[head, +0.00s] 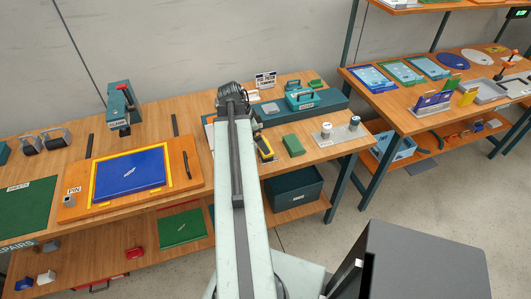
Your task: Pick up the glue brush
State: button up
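I cannot pick out the glue brush with certainty. A thin dark, pen-like item (187,164) lies on the right side of the orange board on the left bench. My pale arm rises through the middle of the picture to a dark joint. My gripper does not show, and the arm hides part of the bench.
The orange board (76,205) carries a blue sheet (130,172). A black and yellow item (265,149) and a green block (293,146) lie right of my arm. A teal press (121,104) stands behind. A floor gap separates the left bench from the right bench (400,118).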

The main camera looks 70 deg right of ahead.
aim_at(265, 140)
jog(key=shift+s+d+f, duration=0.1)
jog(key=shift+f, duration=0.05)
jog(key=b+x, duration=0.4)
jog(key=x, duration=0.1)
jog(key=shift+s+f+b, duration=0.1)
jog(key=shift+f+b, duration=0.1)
jog(key=shift+b, duration=0.2)
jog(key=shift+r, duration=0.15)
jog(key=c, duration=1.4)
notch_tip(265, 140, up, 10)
jog(key=p, duration=1)
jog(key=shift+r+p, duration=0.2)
jog(key=shift+p, duration=0.15)
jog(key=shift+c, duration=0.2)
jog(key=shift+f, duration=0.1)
